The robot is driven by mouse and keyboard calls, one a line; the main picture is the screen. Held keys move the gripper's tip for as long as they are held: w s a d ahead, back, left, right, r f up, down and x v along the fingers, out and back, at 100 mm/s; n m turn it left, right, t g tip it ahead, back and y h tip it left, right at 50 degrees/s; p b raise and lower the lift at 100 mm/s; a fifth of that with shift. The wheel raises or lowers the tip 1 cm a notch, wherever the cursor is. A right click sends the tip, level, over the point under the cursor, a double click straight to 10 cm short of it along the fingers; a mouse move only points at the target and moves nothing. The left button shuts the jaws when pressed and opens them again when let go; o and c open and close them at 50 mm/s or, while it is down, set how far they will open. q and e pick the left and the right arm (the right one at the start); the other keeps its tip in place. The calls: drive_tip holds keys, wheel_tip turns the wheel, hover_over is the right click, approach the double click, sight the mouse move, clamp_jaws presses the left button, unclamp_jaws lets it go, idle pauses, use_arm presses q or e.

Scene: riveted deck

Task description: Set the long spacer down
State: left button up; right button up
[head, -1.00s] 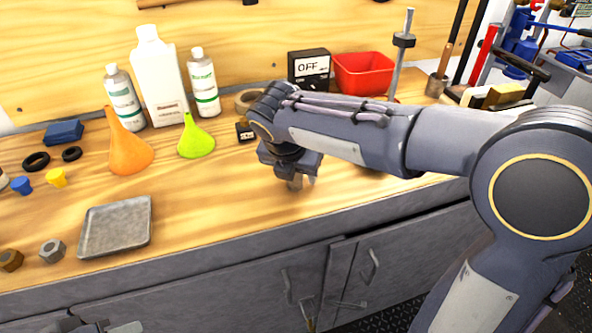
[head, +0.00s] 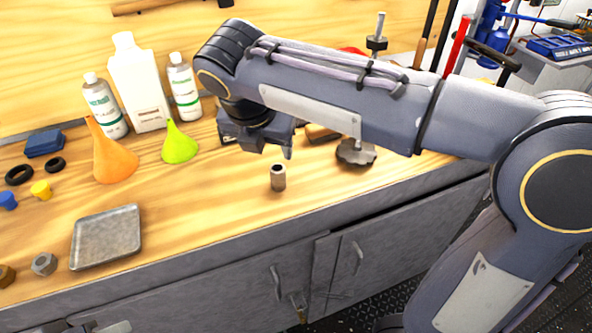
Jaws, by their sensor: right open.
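The long spacer (head: 278,178), a small grey-brown cylinder with a hole in its top, stands upright on the wooden bench top (head: 215,215). My right gripper (head: 268,150) is open and empty, above the spacer and apart from it. Its fingers point down. At the lower left edge a part of my left arm shows, but its fingers cannot be made out.
A metal tray (head: 107,238) lies to the left, with a hex nut (head: 44,264) beside it. An orange funnel (head: 112,158), a green funnel (head: 179,145) and bottles (head: 141,85) stand behind. A dark knobbed clamp (head: 356,153) is right of the spacer. Bench around the spacer is clear.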

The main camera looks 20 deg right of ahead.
drive_tip(key=s+d+f+m+t+y, duration=0.1)
drive_tip(key=s+d+f+m+y, duration=0.2)
drive_tip(key=s+m, duration=0.5)
drive_tip(key=s+d+f+m+y, duration=0.1)
drive_tip(key=s+d+f+m, duration=0.3)
drive_tip(key=m, duration=0.8)
drive_tip(key=s+d+f+m+t+y, duration=0.1)
drive_tip(key=s+d+f+m+y, duration=0.15)
drive_tip(key=s+f+m, duration=0.65)
wheel_tip(320, 180, up, 16)
drive_tip(key=w+m+p, duration=0.1)
drive_tip(key=w+p, duration=0.1)
drive_tip(key=p, duration=1)
drive_tip(key=shift+w+a, duration=0.15)
drive_tip(key=shift+a, duration=0.05)
drive_tip(key=shift+f, duration=0.1)
